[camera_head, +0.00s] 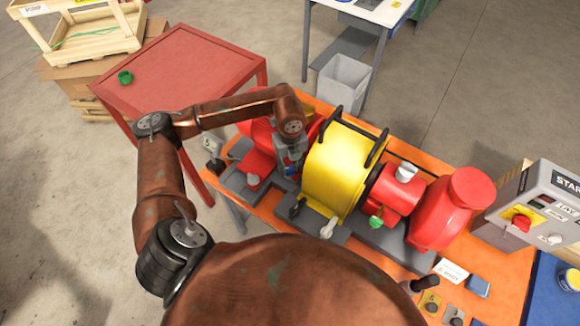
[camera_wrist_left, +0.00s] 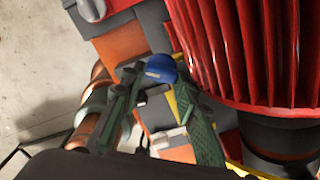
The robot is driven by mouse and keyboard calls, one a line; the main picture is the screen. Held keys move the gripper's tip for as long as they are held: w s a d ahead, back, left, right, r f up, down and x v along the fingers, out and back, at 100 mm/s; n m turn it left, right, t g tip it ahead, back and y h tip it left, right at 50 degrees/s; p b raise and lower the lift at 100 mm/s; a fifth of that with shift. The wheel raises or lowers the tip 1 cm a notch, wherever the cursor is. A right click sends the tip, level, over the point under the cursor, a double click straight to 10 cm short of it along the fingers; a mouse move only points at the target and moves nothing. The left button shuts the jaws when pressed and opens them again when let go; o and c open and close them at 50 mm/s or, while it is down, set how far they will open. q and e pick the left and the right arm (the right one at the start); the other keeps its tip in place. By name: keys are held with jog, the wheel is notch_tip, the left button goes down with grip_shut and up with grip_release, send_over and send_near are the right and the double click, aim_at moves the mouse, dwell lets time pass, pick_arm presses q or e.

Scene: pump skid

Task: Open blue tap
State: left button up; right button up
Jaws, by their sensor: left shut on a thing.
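The blue tap (camera_wrist_left: 160,69) shows as a rounded blue handle in the left wrist view, between the tips of my left gripper (camera_wrist_left: 155,80). A small part of the tap (camera_head: 291,171) shows in the head view, low beside the yellow pump casing; the rest is hidden by the gripper. My left gripper (camera_head: 290,163) points down and is shut on the blue tap. How far the tap is turned cannot be told. My right gripper is not in view.
The yellow casing (camera_head: 338,172) and red ribbed motor (camera_wrist_left: 255,45) stand close to the left gripper. A green tap (camera_head: 376,222), a white lever (camera_head: 329,228) and a control box (camera_head: 535,215) lie to the right. A red table (camera_head: 180,65) stands behind my left arm.

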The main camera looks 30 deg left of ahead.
pick_arm(q)
jog(key=o, duration=1.1)
jog(key=shift+o, duration=0.2)
jog(key=shift+r+m, duration=0.1)
jog(key=shift+m, duration=0.2)
